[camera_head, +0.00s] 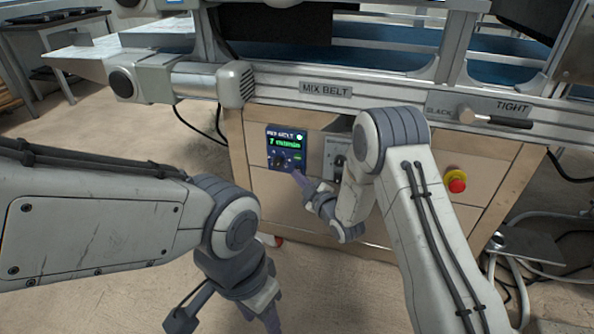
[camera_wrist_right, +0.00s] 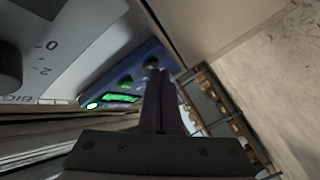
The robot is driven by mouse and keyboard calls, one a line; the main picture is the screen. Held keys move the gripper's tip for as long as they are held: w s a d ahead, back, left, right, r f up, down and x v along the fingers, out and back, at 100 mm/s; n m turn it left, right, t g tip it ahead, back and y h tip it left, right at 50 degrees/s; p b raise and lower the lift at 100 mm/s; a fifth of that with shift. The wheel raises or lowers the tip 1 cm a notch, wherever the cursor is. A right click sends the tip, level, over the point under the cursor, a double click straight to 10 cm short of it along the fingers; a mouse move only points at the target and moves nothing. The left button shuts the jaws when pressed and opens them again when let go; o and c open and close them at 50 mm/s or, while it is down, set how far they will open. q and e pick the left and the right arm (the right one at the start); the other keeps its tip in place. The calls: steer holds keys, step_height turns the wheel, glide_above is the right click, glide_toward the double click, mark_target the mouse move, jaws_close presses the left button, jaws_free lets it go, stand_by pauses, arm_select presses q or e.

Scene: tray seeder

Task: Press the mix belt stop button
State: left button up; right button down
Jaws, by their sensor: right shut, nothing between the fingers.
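The mix belt control panel (camera_head: 287,143) is a dark blue box with a lit green display, a green light and dark controls, on the front of the wooden cabinet. It also shows in the right wrist view (camera_wrist_right: 142,65). My right gripper (camera_head: 296,174) is shut and empty, its fingertips at the panel's lower right edge. In the right wrist view its closed fingers (camera_wrist_right: 153,68) overlap the panel's lower part; I cannot tell whether they touch. They may hide a button, and no stop button is clearly readable. My left gripper (camera_head: 225,318) hangs low at the left, fingers apart, empty.
A grey dial box (camera_head: 332,150) stands right of the panel, partly behind my right arm. A red button on a yellow base (camera_head: 456,182) is farther right on the cabinet. A metal rail with a MIX BELT label (camera_head: 326,89) runs above.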

stand_by(0.4)
steer(key=shift+s+a, duration=0.15)
steer(key=shift+s, duration=0.3)
steer(key=s+a, duration=0.2)
steer(key=s, duration=0.3)
steer(key=shift+s, duration=0.35)
steer(key=shift+r, duration=0.1)
stand_by(0.4)
